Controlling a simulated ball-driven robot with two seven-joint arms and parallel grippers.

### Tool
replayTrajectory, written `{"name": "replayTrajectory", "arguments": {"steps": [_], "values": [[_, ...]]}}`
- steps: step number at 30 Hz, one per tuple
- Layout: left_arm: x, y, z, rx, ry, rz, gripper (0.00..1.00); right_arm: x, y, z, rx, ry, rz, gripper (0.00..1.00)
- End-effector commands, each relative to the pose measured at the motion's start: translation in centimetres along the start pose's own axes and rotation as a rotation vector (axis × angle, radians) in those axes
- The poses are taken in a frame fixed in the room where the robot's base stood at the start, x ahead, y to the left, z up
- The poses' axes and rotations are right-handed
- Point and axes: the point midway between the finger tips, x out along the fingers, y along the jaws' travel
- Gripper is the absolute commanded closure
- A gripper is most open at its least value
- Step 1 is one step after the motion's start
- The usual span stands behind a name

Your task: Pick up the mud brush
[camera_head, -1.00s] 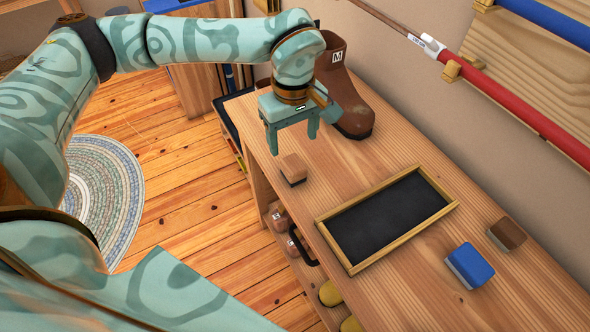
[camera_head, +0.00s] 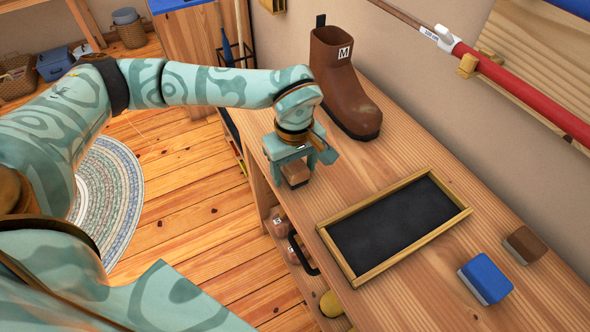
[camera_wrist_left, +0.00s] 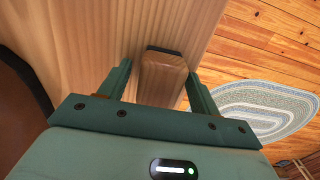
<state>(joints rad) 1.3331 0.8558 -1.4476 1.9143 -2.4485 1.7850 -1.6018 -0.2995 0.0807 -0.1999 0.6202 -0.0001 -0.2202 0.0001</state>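A small brush (camera_head: 297,176) with a brown wooden back and dark underside stands on the wooden bench top (camera_head: 405,290), near its left edge. My left gripper (camera_head: 293,171) is over it, open, pointing down. In the left wrist view, the brush (camera_wrist_left: 162,77) lies between the two fingers, with a gap on each side. Two other brushes are on the bench at the right: a blue-backed one (camera_head: 486,278) and a brown one (camera_head: 525,245). I cannot tell from markings which is the mud brush. My right gripper is out of view.
A brown boot (camera_head: 340,85) marked M stands behind my left gripper. A wood-framed black tray (camera_head: 390,230) lies right of it. A red pole (camera_head: 520,90) runs along the wall. Shelves below the bench hold several items. A round rug (camera_head: 108,200) lies on the floor.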

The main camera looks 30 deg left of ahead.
Motion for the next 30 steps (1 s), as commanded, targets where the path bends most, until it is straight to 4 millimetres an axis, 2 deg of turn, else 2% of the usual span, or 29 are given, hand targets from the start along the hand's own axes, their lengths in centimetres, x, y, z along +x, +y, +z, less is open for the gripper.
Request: {"name": "replayTrajectory", "arguments": {"steps": [1,4,5,13,17,23,30], "values": [[0.0,0.0,0.0,0.0,0.0,0.0,0.52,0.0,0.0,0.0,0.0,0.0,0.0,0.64],[0.0,0.0,0.0,0.0,0.0,0.0,0.8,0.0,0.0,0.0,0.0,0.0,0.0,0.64],[0.0,0.0,0.0,0.0,0.0,-0.001,0.82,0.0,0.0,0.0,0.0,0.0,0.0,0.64],[-0.1,0.0,0.0,0.0,0.0,-0.001,0.82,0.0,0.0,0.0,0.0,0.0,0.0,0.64],[-0.8,0.0,0.0,0.0,0.0,0.0,0.82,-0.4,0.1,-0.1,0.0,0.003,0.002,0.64],[-3.9,0.1,0.0,0.0,0.003,0.005,0.82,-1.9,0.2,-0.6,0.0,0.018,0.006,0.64],[-8.3,-2.7,2.7,0.003,0.002,0.004,0.82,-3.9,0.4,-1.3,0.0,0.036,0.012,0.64]]}}
